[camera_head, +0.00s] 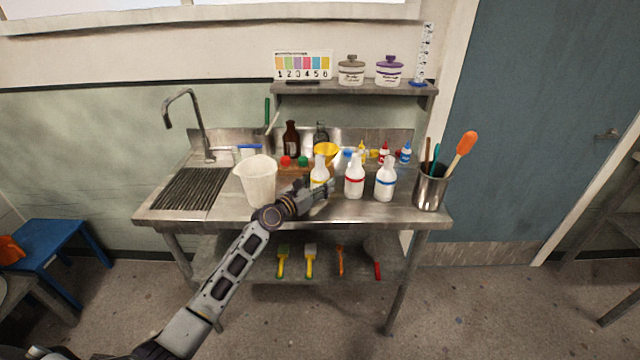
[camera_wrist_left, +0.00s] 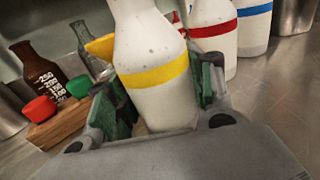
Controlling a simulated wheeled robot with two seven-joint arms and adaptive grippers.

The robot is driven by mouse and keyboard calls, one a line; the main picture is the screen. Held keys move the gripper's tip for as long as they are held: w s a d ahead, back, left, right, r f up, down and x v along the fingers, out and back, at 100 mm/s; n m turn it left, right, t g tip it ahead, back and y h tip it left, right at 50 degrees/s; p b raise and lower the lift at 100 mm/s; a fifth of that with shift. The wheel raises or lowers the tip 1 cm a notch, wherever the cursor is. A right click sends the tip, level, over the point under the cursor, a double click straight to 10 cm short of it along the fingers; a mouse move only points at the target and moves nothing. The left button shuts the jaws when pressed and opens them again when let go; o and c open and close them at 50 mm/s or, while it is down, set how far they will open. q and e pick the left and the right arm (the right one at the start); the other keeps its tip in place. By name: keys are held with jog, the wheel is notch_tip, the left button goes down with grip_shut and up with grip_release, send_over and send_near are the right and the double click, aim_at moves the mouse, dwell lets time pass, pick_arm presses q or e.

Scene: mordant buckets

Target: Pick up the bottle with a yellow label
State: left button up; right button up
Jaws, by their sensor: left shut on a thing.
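The white bottle with a yellow label (camera_wrist_left: 152,72) stands between the green-padded fingers of my left gripper (camera_wrist_left: 160,92) in the left wrist view. The gripper is shut on it, around its lower body. In the head view the same bottle (camera_head: 319,170) is partly hidden behind my left gripper (camera_head: 318,190), at the steel counter's front middle. It looks upright and at counter level; I cannot tell whether its base touches the counter. A white bottle with a red label (camera_head: 354,178) and one with a blue label (camera_head: 385,184) stand to its right. My right gripper is not in view.
A white jug (camera_head: 256,182) stands left of my gripper. A steel pot with tools (camera_head: 430,188) is at the counter's right end. Behind are a brown bottle (camera_head: 291,139), a yellow funnel (camera_head: 326,151) and small dropper bottles. A shelf (camera_head: 350,89) hangs above.

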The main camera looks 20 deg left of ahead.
aim_at(320, 157)
pick_arm(q)
jog(key=shift+r, duration=0.6)
notch_tip(320, 157, up, 3)
jog(key=shift+f+p, duration=0.1)
jog(key=shift+p, duration=0.7)
notch_tip(320, 157, up, 5)
jog(key=shift+f+p, duration=0.1)
jog(key=shift+p, duration=0.65)
jog(key=shift+r, duration=0.6)
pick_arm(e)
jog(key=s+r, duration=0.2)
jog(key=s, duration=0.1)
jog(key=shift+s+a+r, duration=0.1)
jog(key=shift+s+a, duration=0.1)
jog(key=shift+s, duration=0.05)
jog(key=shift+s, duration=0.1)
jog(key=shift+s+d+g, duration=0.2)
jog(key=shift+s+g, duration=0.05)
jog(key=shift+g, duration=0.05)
pick_arm(q)
jog(key=shift+s, duration=0.1)
